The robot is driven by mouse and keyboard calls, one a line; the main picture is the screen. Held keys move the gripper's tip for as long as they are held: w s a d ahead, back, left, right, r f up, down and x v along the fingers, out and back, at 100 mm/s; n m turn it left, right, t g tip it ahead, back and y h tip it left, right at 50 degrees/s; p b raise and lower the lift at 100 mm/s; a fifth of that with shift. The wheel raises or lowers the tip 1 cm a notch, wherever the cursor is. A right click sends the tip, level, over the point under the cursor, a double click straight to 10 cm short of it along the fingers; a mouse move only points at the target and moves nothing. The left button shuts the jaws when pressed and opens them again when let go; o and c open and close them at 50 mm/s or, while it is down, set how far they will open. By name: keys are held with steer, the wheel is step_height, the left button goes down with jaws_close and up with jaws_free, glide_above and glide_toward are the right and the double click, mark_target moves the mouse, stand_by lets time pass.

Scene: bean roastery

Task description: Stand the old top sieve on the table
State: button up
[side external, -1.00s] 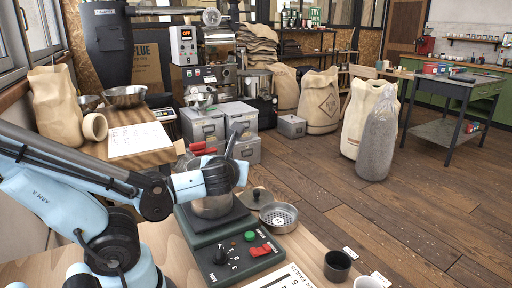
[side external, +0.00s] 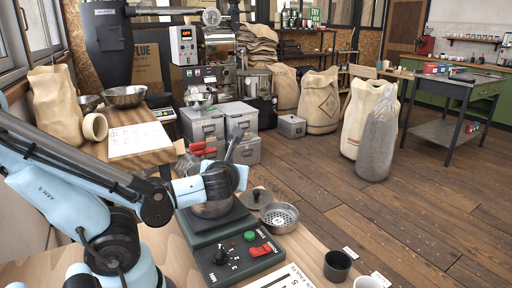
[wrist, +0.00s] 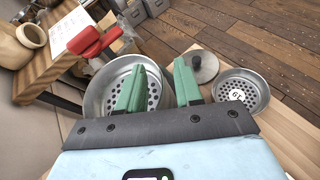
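A metal sieve (wrist: 96,92) with a holed bottom sits at the top of the steel stack (side external: 212,209) on the green shaker (side external: 222,238). My gripper (wrist: 160,82) is open over its right rim in the wrist view. One green finger is over the inside of the sieve and the other is outside its wall; I cannot tell whether either touches. In the side view my wrist hides the fingers and most of the stack. A second sieve (wrist: 243,90), with a label in its holed bottom, lies on the table (side external: 312,250); it also shows in the side view (side external: 279,216).
A round lid with a knob (wrist: 203,67) lies between the stack and the table sieve. A dark cup (side external: 337,266), a white cup (side external: 371,281) and a printed sheet (side external: 285,278) are at the front.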

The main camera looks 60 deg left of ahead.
steer(key=shift+v, duration=5.95)
steer(key=w+d+f+n+h, duration=0.2)
steer(key=n+h, duration=0.3)
steer(key=n, duration=0.7)
steer(key=w+d+f+n+h, duration=0.3)
steer(key=w+f+n+h, duration=0.2)
steer(key=n, duration=0.7)
steer(key=shift+h, duration=0.6)
steer(key=shift+o, duration=0.2)
steer(key=shift+w+r+n, duration=0.25)
steer(key=shift+w+n, duration=0.3)
steer(key=shift+n, duration=0.35)
